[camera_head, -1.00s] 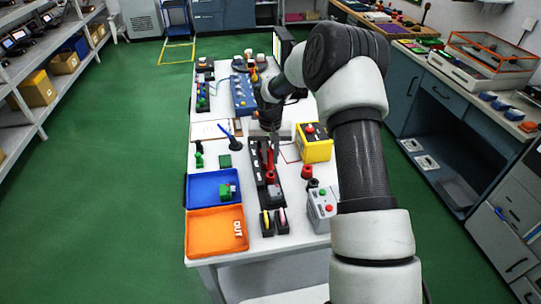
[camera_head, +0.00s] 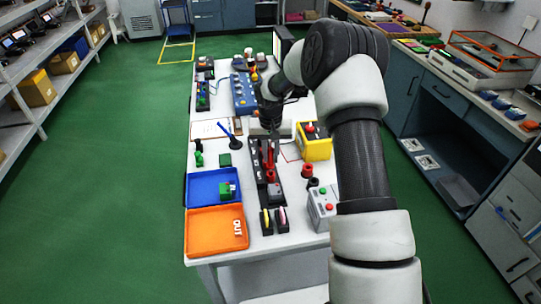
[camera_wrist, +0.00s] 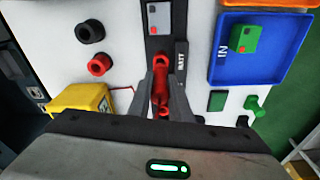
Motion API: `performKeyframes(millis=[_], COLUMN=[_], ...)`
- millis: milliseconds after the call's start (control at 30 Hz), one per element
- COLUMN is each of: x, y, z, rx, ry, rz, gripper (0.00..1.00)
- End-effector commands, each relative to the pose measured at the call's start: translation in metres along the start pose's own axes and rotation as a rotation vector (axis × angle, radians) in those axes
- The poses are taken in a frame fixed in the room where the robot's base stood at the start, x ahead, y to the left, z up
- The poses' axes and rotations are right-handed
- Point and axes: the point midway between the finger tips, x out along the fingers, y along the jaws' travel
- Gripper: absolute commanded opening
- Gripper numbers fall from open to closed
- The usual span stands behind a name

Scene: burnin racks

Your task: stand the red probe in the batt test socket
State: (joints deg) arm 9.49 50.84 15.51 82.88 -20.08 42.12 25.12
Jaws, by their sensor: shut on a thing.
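The red probe (camera_wrist: 159,88) is between the fingers of my gripper (camera_wrist: 161,98) in the wrist view, and the fingers are shut on it. In the head view the probe (camera_head: 270,154) looks roughly upright over the black socket rack (camera_head: 257,173). The rack also shows in the wrist view (camera_wrist: 178,20), with a white BATT label (camera_wrist: 182,54) just right of the probe. The probe's lower end and the batt socket's opening are hard to make out. I cannot tell whether the probe is inside the socket or above it.
A yellow box (camera_head: 315,149) stands right of the rack. A red ring-shaped piece (camera_wrist: 99,64) and a black one (camera_wrist: 90,31) are close by. A blue tray (camera_head: 200,190) and an orange tray (camera_head: 205,238) lie to the left. A dark stand with a blue stick (camera_head: 228,131) is nearby.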

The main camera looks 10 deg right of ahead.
Motion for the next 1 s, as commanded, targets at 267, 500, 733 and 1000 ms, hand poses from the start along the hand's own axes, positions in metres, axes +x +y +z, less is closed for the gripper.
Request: performKeyframes(millis=[267, 500, 733, 1000], x=[0.0, 0.005, 0.009, 0.015], y=[0.0, 0.0, 0.0, 0.0], z=[0.0, 0.001, 0.001, 0.002], rx=[0.0, 0.0, 0.0, 0.0], ry=[0.0, 0.0, 0.0, 0.0], rz=[0.0, 0.0, 0.0, 0.0], gripper=[0.0, 0.0, 0.0, 0.0])
